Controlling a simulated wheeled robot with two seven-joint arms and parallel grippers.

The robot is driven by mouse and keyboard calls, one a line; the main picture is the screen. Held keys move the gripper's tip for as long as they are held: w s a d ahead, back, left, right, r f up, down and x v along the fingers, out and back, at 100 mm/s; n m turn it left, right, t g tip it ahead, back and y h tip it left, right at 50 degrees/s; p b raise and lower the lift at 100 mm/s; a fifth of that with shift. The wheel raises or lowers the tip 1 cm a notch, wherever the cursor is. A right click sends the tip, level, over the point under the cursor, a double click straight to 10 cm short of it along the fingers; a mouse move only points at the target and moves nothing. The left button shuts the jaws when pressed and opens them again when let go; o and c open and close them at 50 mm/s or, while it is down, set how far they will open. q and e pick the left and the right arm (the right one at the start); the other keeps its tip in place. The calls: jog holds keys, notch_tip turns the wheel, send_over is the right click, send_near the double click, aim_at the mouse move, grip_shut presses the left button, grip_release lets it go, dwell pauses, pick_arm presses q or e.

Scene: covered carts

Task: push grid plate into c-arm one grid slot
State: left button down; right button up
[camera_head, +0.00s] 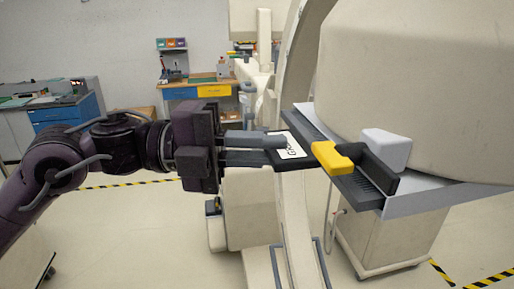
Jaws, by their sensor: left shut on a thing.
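The grid plate (298,163) is a thin dark plate with a white label that reads like "GRID". My left gripper (278,148) comes in from the left and is shut on the plate's near left edge. The plate lies about flat, and its right side meets the dark grid slot (362,188) under the big pale housing of the c-arm (410,80). How deep the plate sits in the slot I cannot tell. A yellow block (328,156) stands at the slot, just right of the label. My right gripper is out of view.
A light grey block (387,148) and a grey metal sheet (430,198) sit by the slot. The c-arm's curved pale arc (300,235) runs down behind the plate. A workbench (195,92) and blue drawers (62,112) stand far back. Open floor lies at the lower left.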

pick_arm(q)
jog(key=shift+w+d+r, duration=0.1)
jog(key=shift+w+d, duration=0.15)
jog(key=shift+d, duration=0.7)
jog(key=c, duration=1.4)
grip_release()
jog(key=shift+f, duration=0.2)
jog(key=shift+a+f, duration=0.1)
jog(key=shift+a, duration=0.15)
jog(key=a+b, duration=0.4)
jog(key=a, duration=0.3)
jog(key=shift+w+a+r+b, duration=0.15)
jog(key=shift+r+b, duration=0.05)
jog(key=shift+b, duration=0.2)
